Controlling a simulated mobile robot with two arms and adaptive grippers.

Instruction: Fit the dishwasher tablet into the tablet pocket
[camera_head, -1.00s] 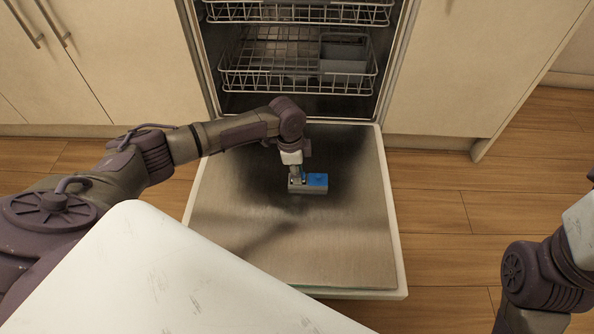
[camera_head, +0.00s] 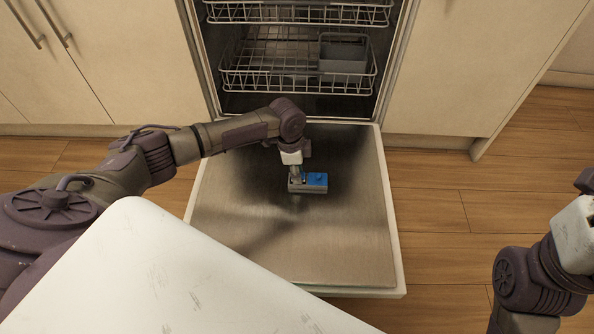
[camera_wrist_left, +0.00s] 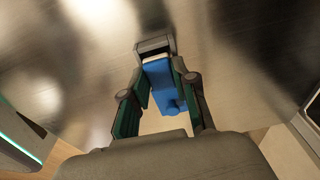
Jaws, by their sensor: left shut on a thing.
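A small grey dispenser box (camera_head: 308,190) with the tablet pocket sits on the lowered dishwasher door. Its blue lid (camera_head: 318,179) shows right of my left gripper (camera_head: 296,182), which points down onto the box's left part. In the left wrist view, the dark-sided box (camera_wrist_left: 153,46) lies at the fingertips, and the blue piece with a small knob (camera_wrist_left: 165,86) shows between the green-padded fingers. A thin pale edge, likely the tablet (camera_wrist_left: 156,61), shows at the fingertips; the rest is hidden. My left gripper (camera_wrist_left: 160,72) is shut on it. My right gripper is outside the picture.
The steel inner door (camera_head: 345,240) lies open and flat, bare around the box. Wire racks (camera_head: 298,80) and a grey basket (camera_head: 343,55) stand inside the dishwasher behind. Cabinets flank it. Wooden floor (camera_head: 440,220) is clear on the right.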

